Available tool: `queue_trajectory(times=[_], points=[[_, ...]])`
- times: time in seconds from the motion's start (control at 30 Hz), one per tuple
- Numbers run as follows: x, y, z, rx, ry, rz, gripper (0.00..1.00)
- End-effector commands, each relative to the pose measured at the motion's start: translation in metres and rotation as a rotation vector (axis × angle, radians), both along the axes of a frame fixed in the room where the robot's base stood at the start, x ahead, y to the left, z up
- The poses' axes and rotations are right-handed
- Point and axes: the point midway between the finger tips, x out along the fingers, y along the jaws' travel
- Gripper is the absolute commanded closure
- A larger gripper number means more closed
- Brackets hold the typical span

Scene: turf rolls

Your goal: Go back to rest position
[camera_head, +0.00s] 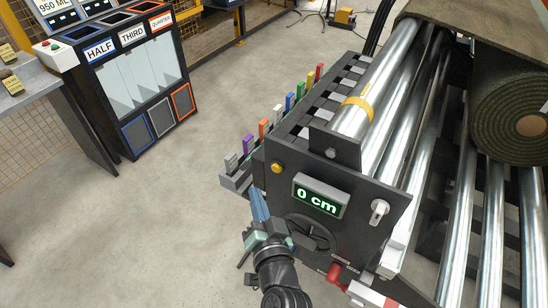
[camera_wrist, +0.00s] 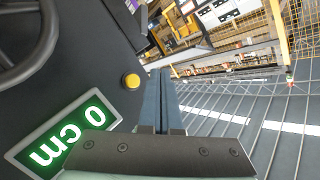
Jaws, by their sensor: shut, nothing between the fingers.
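My gripper (camera_head: 259,207) is in front of the dark machine housing (camera_head: 290,178), at its left front corner. In the wrist view my gripper (camera_wrist: 160,75) has its two blue-grey fingers together with nothing between them. The display (camera_head: 318,197) on the housing reads "0 cm"; it also shows tilted in the wrist view (camera_wrist: 62,135). A yellow button (camera_head: 277,168) sits on the panel's upper left, and in the wrist view the button (camera_wrist: 131,81) is just left of the fingers. A dark handwheel (camera_head: 310,232) is below the display, partly behind my arm.
A red-handled lever (camera_head: 334,273) and a light knob (camera_head: 379,211) are on the panel. Coloured tabs (camera_head: 277,114) line the machine's left side. A green turf roll (camera_head: 515,120) lies right, by metal rollers (camera_head: 463,225). A bin cabinet (camera_head: 133,75) stands left. Floor (camera_head: 150,225) between is clear.

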Motion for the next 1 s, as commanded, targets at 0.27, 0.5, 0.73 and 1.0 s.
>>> queue_trajectory(times=[0.27,0.5,0.73,1.0], points=[[0.004,0.001,0.013,-0.013,-0.021,0.003,1.0],[0.031,0.01,0.149,-0.161,-0.244,0.016,1.0],[0.016,0.015,0.327,-0.357,-0.534,-0.051,1.0],[-0.066,0.007,0.499,-0.514,-0.844,-0.236,1.0]])
